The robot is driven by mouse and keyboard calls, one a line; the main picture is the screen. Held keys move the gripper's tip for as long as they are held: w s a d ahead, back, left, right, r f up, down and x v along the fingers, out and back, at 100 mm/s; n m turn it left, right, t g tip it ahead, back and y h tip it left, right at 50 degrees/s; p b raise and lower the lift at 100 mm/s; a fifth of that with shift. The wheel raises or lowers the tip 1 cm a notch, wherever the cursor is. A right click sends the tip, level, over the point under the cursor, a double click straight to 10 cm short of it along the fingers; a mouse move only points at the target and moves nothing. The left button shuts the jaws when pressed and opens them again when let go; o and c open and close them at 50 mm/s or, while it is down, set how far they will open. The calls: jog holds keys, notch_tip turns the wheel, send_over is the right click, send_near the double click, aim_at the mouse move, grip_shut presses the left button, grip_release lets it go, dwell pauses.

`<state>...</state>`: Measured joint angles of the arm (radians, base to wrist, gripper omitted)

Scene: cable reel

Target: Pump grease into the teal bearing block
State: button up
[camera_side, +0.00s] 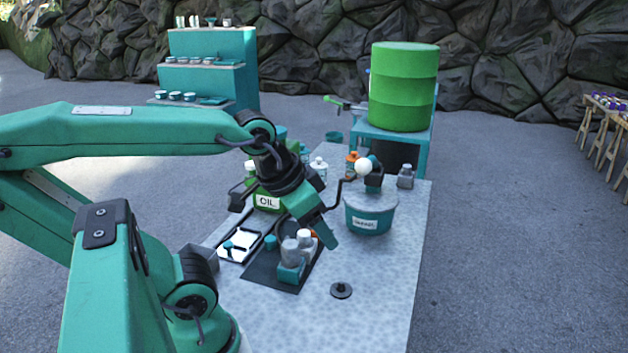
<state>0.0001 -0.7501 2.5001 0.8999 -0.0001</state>
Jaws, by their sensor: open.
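A teal tub (370,217) with a grey lid and a small white label stands on the bench, right of my gripper. A dark pump head with a white ball knob (364,168) sits on top of it. A small teal block (291,272) rests on a dark mat (262,271), with grey and white cylindrical parts close around it; I cannot tell for sure that it is the bearing block. My gripper (327,236) is open, pointing down between the block and the tub, apart from the tub. Its far finger is mostly hidden.
A green OIL can (267,201) and small bottles stand behind my gripper. A black disc (341,290) lies near the front. A green drum (403,87) stands behind the bench. The bench's front right is clear.

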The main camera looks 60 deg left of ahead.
jog(key=shift+r, duration=0.1)
jog(key=c, duration=0.7)
jog(key=shift+w+a+r, duration=0.2)
jog(key=shift+w+r, duration=0.2)
grip_shut()
jog(key=w+a+r+n+g+y, duration=0.1)
jog(key=w+a+r+n+g, duration=0.2)
jog(key=w+a+r+n, duration=0.5)
jog(key=shift+w+a+r+n, duration=0.4)
jog(key=shift+w+a+r, duration=3.6)
jog(key=shift+w+a, duration=1.05)
jog(key=shift+s+a, duration=0.1)
jog(key=shift+s, duration=0.05)
